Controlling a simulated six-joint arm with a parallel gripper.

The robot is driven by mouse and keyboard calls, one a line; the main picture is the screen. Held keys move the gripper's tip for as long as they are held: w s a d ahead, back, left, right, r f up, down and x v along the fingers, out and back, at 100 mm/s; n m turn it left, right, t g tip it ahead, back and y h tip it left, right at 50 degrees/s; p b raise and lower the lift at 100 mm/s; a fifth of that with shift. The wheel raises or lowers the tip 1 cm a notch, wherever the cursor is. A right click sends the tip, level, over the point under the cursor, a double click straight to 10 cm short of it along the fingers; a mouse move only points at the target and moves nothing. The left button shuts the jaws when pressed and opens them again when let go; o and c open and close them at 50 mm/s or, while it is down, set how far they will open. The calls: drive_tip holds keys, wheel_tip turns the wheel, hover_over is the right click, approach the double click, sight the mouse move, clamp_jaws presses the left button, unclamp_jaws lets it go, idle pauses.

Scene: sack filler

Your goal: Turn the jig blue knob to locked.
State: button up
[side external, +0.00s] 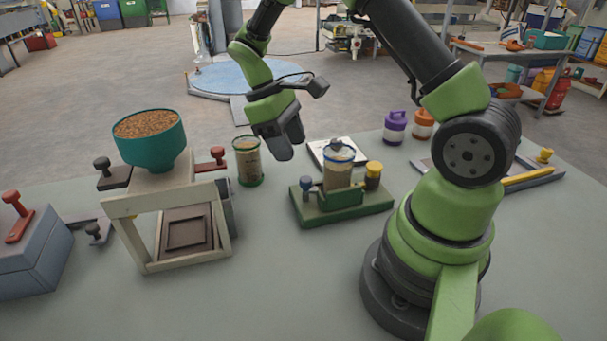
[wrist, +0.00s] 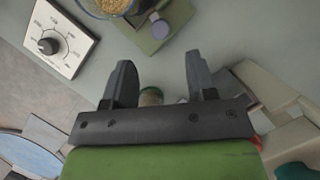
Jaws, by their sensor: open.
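The jig is a green block (side external: 345,206) on the table, with a grain-filled jar (side external: 340,170) upright in it. The jig's blue knob (side external: 306,184) stands at its left end; its lock setting is too small to read. In the wrist view the blue knob (wrist: 161,29) shows at the top, on the green jig base (wrist: 180,18), beyond my fingertips. My gripper (side external: 288,146) is open and empty, above the table, up and left of the knob. The wrist view also shows its two fingers (wrist: 158,62) spread apart, not touching the knob.
A yellow-topped post (side external: 374,170) stands at the jig's right end. A white dial panel (wrist: 58,40) lies behind the jig. Another grain jar (side external: 248,162) stands left of it, beside the hopper frame (side external: 128,212). Purple (side external: 395,128) and orange (side external: 423,124) containers stand behind right. The table front is clear.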

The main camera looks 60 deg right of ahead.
sight(305, 178)
drive_tip(key=x, duration=0.7)
drive_tip(key=shift+s+f, duration=0.1)
drive_tip(key=shift+f, duration=0.2)
